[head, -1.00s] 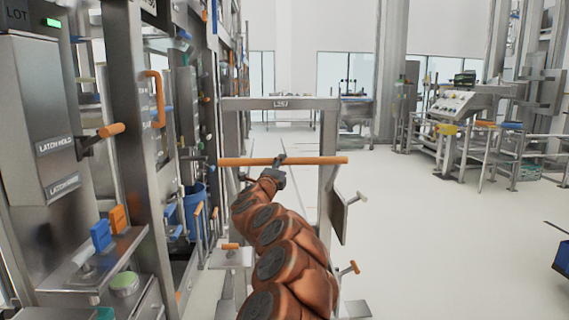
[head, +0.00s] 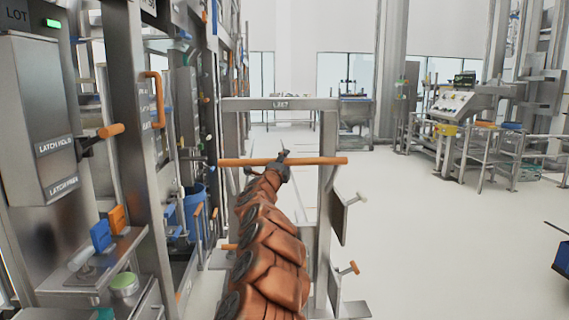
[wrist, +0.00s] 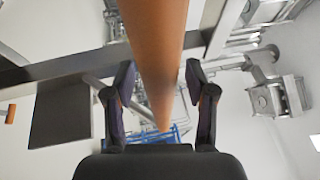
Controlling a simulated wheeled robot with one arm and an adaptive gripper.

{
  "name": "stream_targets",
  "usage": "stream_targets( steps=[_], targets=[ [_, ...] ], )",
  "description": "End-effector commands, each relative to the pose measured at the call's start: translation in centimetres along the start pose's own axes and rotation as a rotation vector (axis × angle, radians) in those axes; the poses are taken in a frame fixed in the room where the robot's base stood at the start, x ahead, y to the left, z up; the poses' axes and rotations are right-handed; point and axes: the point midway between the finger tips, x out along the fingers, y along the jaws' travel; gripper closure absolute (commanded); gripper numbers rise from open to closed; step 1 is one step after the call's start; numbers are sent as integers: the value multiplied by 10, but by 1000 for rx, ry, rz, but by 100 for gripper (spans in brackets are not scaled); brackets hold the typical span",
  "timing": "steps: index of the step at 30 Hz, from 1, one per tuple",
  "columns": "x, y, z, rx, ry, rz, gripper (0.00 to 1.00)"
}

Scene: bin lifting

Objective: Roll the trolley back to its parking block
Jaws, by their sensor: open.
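The trolley (head: 328,190) is a tall grey metal frame directly ahead, with a plate on its top beam. An orange push bar (head: 325,160) runs across it. My gripper (head: 283,158) is at the middle of this bar. In the wrist view my gripper (wrist: 160,95) is open, its dark fingers on either side of the orange bar (wrist: 156,35) with gaps visible on both sides. My arm hides part of the trolley's lower frame. I cannot make out a parking block.
A grey cabinet (head: 35,120) with orange handles and a shelf (head: 95,268) stands close on the left. A control console (head: 465,105) with railings is at the back right. The floor (head: 430,240) to the right is mostly clear, with a dark blue object (head: 562,255) at the edge.

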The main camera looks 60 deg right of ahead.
Motion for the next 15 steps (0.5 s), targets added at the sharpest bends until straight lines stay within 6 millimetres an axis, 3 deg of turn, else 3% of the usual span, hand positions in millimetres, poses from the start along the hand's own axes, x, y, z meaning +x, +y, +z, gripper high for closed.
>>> stream_targets(
  steps=[2, 15],
  targets=[
    [0, 0, 0, 0, 0, 0, 44],
    [0, 0, 0, 0, 0, 0, 89]
  ],
)
